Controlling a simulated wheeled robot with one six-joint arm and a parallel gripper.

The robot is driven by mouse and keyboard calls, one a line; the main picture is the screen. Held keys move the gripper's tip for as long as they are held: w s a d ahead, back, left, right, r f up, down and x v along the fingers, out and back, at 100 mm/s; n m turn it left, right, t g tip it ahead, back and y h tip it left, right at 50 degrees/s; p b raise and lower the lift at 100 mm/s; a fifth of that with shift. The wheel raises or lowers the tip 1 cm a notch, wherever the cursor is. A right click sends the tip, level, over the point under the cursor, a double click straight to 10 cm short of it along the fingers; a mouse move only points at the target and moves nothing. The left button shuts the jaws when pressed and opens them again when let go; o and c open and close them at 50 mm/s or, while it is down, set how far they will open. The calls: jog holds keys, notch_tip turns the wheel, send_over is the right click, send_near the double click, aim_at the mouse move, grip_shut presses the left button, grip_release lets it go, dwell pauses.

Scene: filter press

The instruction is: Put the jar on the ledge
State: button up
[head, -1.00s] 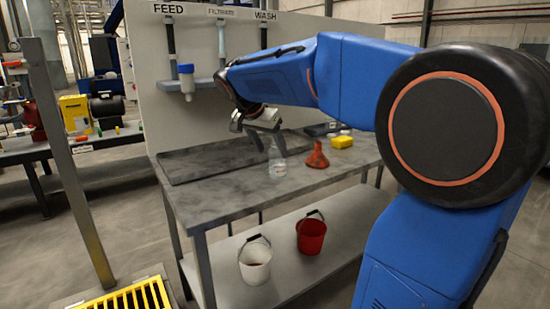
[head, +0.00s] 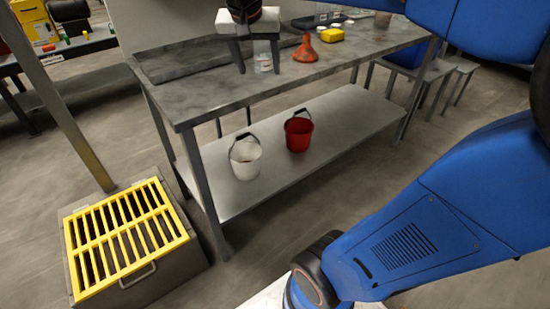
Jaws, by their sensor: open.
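A small clear jar (head: 263,62) with a pale label stands upright on the grey bench top (head: 215,92). My gripper (head: 258,70) points down with its fingers spread, one to each side of the jar in the picture. I cannot tell whether the fingers are around the jar or in front of it, or whether they touch it. Part of the jar is hidden by the gripper. The narrow ledge on the upright panel, seen earlier under the hoses, is out of view now.
An orange funnel (head: 305,50) and a yellow block (head: 332,35) lie right of the jar. A white bucket (head: 245,158) and red bucket (head: 298,133) stand on the lower shelf (head: 330,125). A yellow grate (head: 125,238) and a post (head: 60,100) are at left.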

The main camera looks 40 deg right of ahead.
jog(key=s+a+f+n+y, duration=0.2)
jog(key=s+a+f+n, duration=0.1)
jog(key=s+f, duration=0.5)
jog(key=s+a+f+n+t+y, duration=0.1)
jog(key=s+a+f+n, duration=0.3)
jog(key=s+f, duration=0.5)
jog(key=shift+s+a+n+y, duration=0.25)
jog(key=shift+s+n+y, duration=0.3)
jog(key=shift+n, duration=0.15)
